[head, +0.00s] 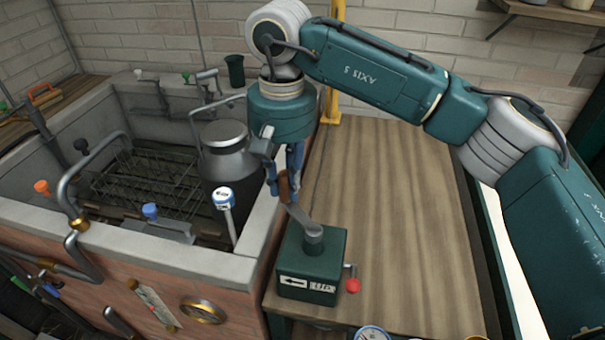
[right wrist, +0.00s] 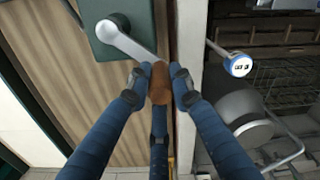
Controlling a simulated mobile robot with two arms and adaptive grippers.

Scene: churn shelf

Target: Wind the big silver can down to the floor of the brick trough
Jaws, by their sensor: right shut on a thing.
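The big silver can (head: 226,165), dark grey with a domed lid, is upright in the right part of the brick trough (head: 240,268); its base is hidden behind the trough's front wall. It also shows in the right wrist view (right wrist: 236,106). My right gripper (head: 283,186) is shut on the brown grip of a crank handle (right wrist: 159,88), its blue fingers on both sides. The grey crank arm (right wrist: 130,42) runs from that grip to the hub of a green winch box (head: 312,262) on the wooden bench. My left gripper is not in view.
A wire rack (head: 150,180) lies inside the trough left of the can. A blue-and-white round tag (head: 223,198) stands on a stem by the front wall. The winch box has a red-knobbed lever (head: 351,285). The wooden bench top (head: 390,220) is mostly clear.

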